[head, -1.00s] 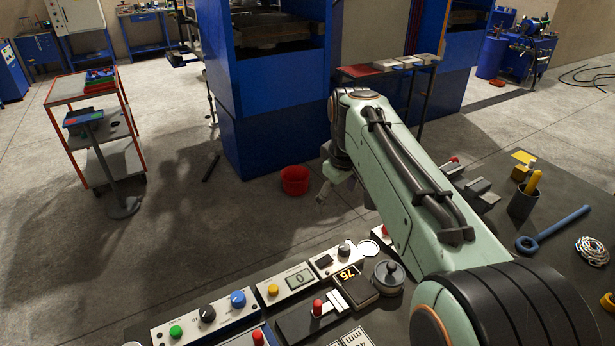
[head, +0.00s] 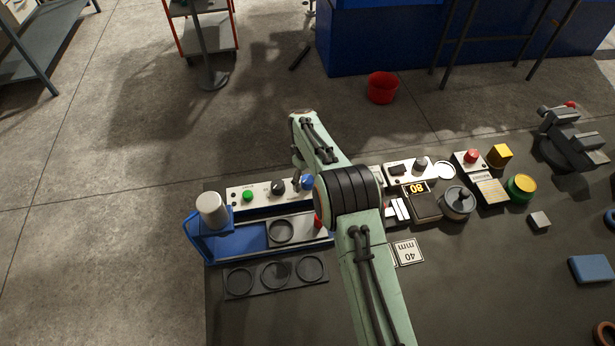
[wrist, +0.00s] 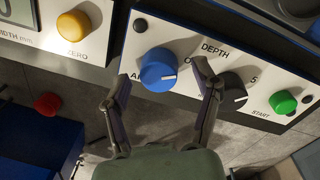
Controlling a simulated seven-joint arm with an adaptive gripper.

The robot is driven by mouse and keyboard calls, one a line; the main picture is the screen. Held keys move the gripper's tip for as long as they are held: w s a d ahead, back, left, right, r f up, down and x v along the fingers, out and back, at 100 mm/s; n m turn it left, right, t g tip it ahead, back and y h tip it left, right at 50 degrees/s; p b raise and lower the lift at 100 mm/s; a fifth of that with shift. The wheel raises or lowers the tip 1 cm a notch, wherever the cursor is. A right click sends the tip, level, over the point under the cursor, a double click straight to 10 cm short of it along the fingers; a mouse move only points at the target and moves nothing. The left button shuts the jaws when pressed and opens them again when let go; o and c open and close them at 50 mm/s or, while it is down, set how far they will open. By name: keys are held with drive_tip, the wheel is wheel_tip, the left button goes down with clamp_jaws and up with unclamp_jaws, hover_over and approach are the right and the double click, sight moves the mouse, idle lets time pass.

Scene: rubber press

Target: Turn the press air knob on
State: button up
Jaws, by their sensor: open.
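The press's white control panel (head: 262,201) carries a blue knob (head: 307,183), a black knob (head: 278,188) and a green button (head: 247,196). In the wrist view the blue knob (wrist: 158,72) sits beside lettering starting with "A", probably the air label, partly hidden. Its white mark points right in that view. My gripper (wrist: 163,84) is open, with one finger on each side of the blue knob and gaps visible. The right fingertip is close to the black depth knob (wrist: 232,88). In the head view my arm hides most of the gripper.
The green start button (wrist: 283,102) is right of the black knob. A neighbouring box with a yellow zero button (wrist: 74,26) lies left. The press has a blue base (head: 236,237) with a white cylinder (head: 211,208). A tray with round recesses (head: 240,283) lies in front.

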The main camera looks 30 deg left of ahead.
drive_tip(key=shift+f, duration=0.2)
drive_tip(key=c, duration=1.2)
drive_tip(key=shift+o, duration=0.2)
drive_tip(key=shift+m, duration=0.3)
drive_tip(key=m, duration=0.3)
drive_tip(key=shift+m, duration=0.4)
drive_tip(key=m, duration=0.4)
drive_tip(key=shift+m, duration=0.3)
drive_tip(key=m, duration=0.4)
drive_tip(key=shift+f+m+g, duration=0.1)
drive_tip(key=shift+m+g, duration=0.2)
drive_tip(key=shift+m, duration=1.7)
